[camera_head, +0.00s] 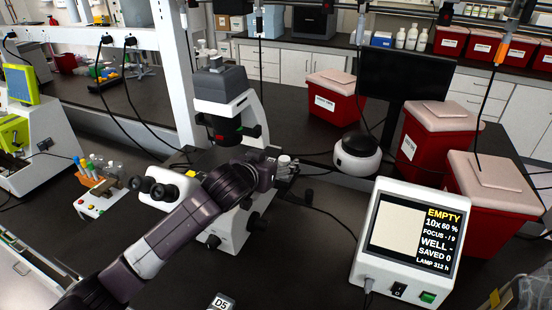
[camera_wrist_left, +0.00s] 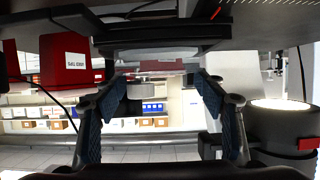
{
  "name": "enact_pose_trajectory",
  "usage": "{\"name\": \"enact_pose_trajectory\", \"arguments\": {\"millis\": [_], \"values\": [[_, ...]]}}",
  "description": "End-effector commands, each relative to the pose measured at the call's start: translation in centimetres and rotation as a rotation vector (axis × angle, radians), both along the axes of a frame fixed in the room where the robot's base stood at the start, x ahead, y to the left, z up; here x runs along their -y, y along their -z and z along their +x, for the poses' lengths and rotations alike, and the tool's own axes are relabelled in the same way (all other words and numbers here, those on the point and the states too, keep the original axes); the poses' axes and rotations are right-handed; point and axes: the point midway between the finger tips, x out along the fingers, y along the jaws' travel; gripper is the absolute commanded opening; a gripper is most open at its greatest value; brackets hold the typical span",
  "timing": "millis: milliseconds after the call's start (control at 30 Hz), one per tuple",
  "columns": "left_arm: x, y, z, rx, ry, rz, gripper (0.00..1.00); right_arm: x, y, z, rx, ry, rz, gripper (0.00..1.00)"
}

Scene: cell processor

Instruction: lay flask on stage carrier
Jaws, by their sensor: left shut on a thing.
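The microscope (camera_head: 231,103) stands on the dark bench in the head view. My left arm reaches across its front, and my left gripper (camera_head: 284,167) is at stage height, right of the microscope's middle. In the left wrist view its two fingers (camera_wrist_left: 160,98) stand apart with a pale pinkish, see-through piece between them, apparently the flask (camera_wrist_left: 158,68). The gripper is shut on it. The arm and gripper cover most of the stage, so I cannot tell the stage carrier or whether the flask touches it. My right gripper is not in view.
A display box (camera_head: 411,240) reading EMPTY stands at right. Red bins (camera_head: 470,205) and a dark monitor (camera_head: 402,78) stand behind. A round white device (camera_head: 357,153) sits right of the microscope. A tube rack (camera_head: 98,185) is at left. Cables hang over the bench.

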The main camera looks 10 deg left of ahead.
Motion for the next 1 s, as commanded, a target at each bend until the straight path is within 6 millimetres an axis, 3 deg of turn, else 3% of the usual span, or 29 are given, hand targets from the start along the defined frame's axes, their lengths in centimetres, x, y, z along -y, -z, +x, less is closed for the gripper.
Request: {"name": "enact_pose_trajectory", "arguments": {"millis": [400,433,567,1000], "values": [[-0.02,0.91,-0.03,0.002,0.0,-0.001,0.4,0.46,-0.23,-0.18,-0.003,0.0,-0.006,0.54],[-0.03,0.84,-0.03,0.002,0.0,-0.001,0.68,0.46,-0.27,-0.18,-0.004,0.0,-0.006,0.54],[-0.03,0.83,-0.03,0.002,0.0,-0.001,0.82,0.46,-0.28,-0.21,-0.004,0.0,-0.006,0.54],[-0.16,0.45,-0.72,0.003,0.001,-0.002,0.82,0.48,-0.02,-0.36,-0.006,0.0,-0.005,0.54]]}}
